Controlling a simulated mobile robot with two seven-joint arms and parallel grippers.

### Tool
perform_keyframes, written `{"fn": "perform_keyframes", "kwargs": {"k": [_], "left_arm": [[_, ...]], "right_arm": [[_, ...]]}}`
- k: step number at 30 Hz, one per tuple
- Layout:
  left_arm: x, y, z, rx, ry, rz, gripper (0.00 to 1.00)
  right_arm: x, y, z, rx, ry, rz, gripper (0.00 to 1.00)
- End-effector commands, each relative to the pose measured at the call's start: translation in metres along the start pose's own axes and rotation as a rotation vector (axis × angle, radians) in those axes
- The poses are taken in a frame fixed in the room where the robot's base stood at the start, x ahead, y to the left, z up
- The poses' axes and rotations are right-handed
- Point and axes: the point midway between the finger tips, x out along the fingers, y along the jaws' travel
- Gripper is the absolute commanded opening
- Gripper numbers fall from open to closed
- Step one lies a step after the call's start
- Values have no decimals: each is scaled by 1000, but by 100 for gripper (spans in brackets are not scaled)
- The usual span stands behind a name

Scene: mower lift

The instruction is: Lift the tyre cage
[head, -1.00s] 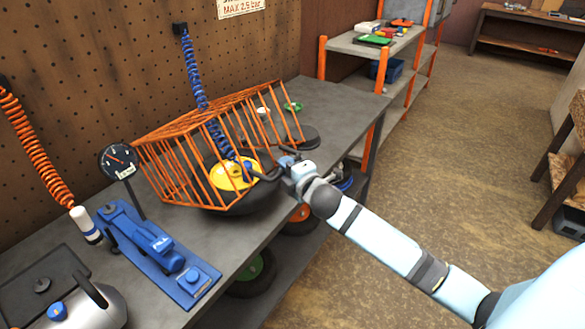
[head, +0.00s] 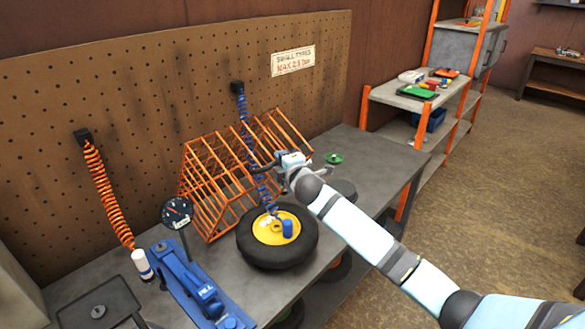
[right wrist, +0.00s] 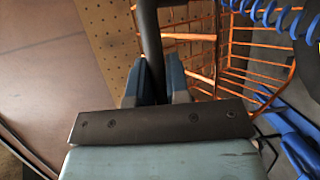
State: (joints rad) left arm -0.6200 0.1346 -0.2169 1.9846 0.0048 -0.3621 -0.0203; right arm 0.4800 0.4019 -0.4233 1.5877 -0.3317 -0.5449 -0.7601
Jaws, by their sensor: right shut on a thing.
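The orange wire tyre cage (head: 207,190) is tilted up and back against the pegboard on the workbench. My right gripper (head: 282,162) is at the cage's front edge, shut on its dark handle bar, which shows between the fingers in the right wrist view (right wrist: 149,50). The black tyre with a yellow hub (head: 258,255) lies flat on the bench below and in front of the raised cage, uncovered. A blue coiled hose (head: 246,140) hangs from the wall down to the tyre's hub. My left gripper is not in view.
A dial gauge (head: 177,212) and a blue inflator unit (head: 195,285) stand left of the tyre. An orange coiled hose (head: 104,190) hangs at the left. A green item (head: 334,158) lies on the bench (head: 375,155). An orange-framed shelf (head: 400,95) stands at the right.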

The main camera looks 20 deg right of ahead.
Motion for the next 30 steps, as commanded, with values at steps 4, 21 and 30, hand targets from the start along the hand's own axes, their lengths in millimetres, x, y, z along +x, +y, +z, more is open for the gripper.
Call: {"fn": "perform_keyframes", "kwargs": {"k": [4,21,30], "left_arm": [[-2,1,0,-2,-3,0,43],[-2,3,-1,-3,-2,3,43],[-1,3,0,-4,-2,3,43]], "right_arm": [[5,4,-2,-4,0,2,0],[5,4,-2,-2,1,1,40],[-4,3,-2,-2,1,2,40]]}}
